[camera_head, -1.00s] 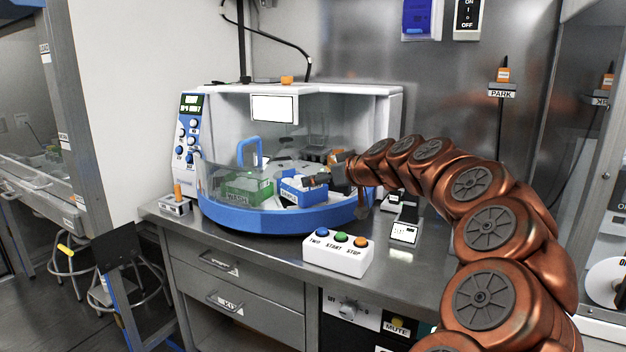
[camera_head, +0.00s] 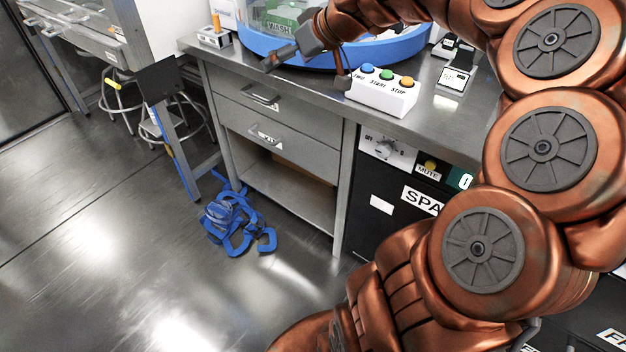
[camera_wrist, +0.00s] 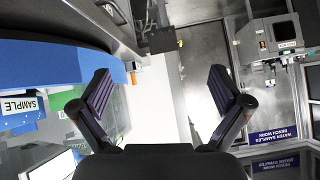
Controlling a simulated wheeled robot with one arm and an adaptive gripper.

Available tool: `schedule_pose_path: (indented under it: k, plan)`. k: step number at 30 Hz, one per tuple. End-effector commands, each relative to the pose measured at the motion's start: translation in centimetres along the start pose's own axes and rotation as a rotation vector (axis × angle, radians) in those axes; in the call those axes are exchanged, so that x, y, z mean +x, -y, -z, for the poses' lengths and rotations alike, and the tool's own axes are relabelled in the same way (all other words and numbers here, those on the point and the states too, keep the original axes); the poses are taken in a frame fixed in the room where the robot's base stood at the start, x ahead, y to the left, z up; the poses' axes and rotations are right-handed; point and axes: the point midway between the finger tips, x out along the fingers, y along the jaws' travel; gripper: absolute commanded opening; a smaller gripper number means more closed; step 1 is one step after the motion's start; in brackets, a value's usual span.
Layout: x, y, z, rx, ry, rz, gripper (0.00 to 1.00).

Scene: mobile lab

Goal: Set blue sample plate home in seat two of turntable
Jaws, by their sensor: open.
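The turntable (camera_head: 392,48) is a round blue-rimmed machine on the bench, cut off by the top of the head view. The blue sample plate (camera_wrist: 20,122), with a white SAMPLE label, shows at the left edge of the wrist view. In the head view I cannot make it out behind my arm. A green plate marked WASH (camera_head: 268,35) is in the turntable behind the clear guard. My gripper (camera_head: 306,72) is open and empty in front of the turntable's rim. In the wrist view the gripper's fingers (camera_wrist: 160,80) are spread with nothing between them. Seat two is not discernible.
A button box (camera_head: 382,92) with blue, green and orange buttons stands on the bench, close right of my gripper. A small box with an orange knob (camera_head: 214,37) stands at the bench's left end. Tangled blue straps (camera_head: 235,220) lie on the floor below.

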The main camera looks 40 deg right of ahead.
Motion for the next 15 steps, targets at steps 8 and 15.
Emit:
schedule_pose_path:
  k: [8, 15]
  plan:
    - [2.9, 16.2, -15.8, 0.015, 0.535, 0.090, 1.00]
    - [-2.1, 19.9, -30.1, 0.090, 0.937, -0.085, 1.00]
